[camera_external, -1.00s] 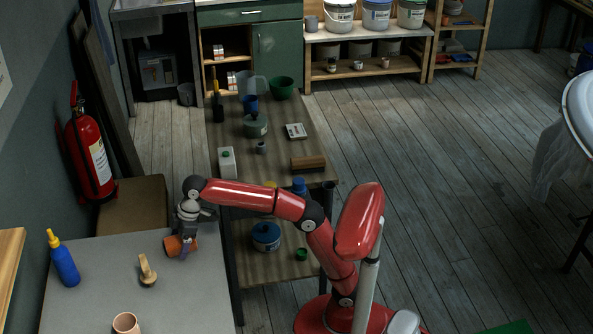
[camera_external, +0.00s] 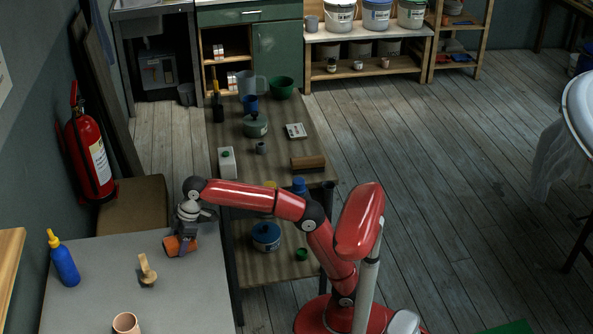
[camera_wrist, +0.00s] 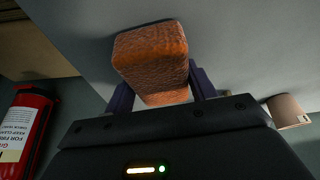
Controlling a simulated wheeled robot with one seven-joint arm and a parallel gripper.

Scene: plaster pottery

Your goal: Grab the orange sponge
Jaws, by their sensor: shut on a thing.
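The orange sponge (camera_external: 174,245) is at the far right part of the grey table at left. In the wrist view the sponge (camera_wrist: 152,58) is a rough orange block between the two dark fingers. My gripper (camera_external: 183,245) points down over the table and is shut on the sponge; it also shows in the wrist view (camera_wrist: 160,88). I cannot tell whether the sponge still touches the tabletop.
The grey table (camera_external: 195,300) also bears a blue bottle with a yellow tip (camera_external: 63,260), a wooden tool (camera_external: 146,270) and a terracotta cup (camera_external: 126,324). A brown box (camera_external: 133,205) and a red fire extinguisher (camera_external: 90,150) stand behind it.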

